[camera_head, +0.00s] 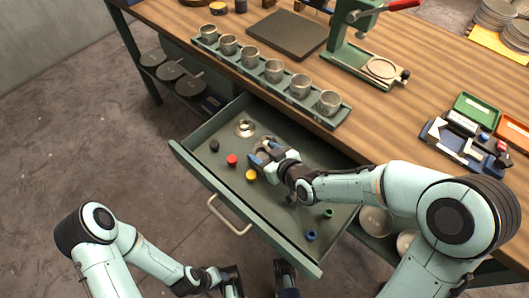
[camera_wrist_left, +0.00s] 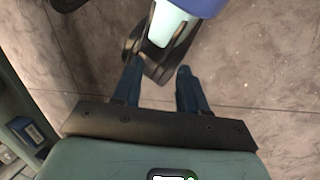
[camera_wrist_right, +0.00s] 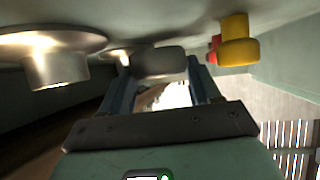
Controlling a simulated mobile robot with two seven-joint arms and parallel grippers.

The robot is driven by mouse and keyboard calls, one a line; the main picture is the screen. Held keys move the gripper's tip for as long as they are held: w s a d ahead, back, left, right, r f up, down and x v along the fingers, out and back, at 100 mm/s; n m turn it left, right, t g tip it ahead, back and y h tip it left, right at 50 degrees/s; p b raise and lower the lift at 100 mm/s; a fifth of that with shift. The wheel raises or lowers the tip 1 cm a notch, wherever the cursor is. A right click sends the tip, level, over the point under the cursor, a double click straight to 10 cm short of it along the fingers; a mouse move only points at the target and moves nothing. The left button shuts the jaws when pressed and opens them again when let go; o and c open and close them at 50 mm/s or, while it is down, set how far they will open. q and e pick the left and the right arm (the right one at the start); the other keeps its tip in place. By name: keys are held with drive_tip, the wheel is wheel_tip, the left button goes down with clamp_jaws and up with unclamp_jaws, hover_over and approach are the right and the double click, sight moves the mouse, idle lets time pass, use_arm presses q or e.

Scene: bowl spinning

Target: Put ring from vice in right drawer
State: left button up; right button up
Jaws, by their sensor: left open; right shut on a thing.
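The open green drawer (camera_head: 190,163) extends from the workbench. My right gripper (camera_head: 262,152) is inside it, low over the floor, shut on a grey rounded piece (camera_wrist_right: 160,62) in the right wrist view. The fingers hide part of this piece, so I cannot tell whether it is a full ring. A metal dish-shaped part (camera_head: 245,128) lies in the drawer beside the gripper. A green press-like tool (camera_head: 345,55) with a round plate stands on the bench; I cannot tell if it is the vice. My left gripper (camera_wrist_left: 158,72) is open and empty above the floor.
Black (camera_head: 214,146), red (camera_head: 232,160), yellow (camera_head: 251,175), green (camera_head: 327,213) and blue (camera_head: 311,236) pegs stand in the drawer. A rack of metal cups (camera_head: 274,70) lines the bench edge above.

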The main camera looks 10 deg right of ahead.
use_arm(q)
drive_tip(key=shift+w+f, duration=0.1)
use_arm(e)
drive_tip(key=o, duration=1.3)
drive_tip(key=shift+r, duration=0.15)
drive_tip(key=shift+s+d+r+p, duration=0.15)
drive_tip(key=shift+r+p, duration=0.6)
drive_tip(key=shift+p, duration=0.1)
drive_tip(key=v, duration=0.8)
drive_tip(key=shift+f+p, duration=0.1)
drive_tip(key=shift+p, duration=0.25)
use_arm(q)
drive_tip(key=shift+w+a+f+b, duration=0.3)
drive_tip(key=shift+w+f+b, duration=0.15)
drive_tip(key=shift+b, duration=1.1)
use_arm(e)
drive_tip(key=shift+v, duration=1.7)
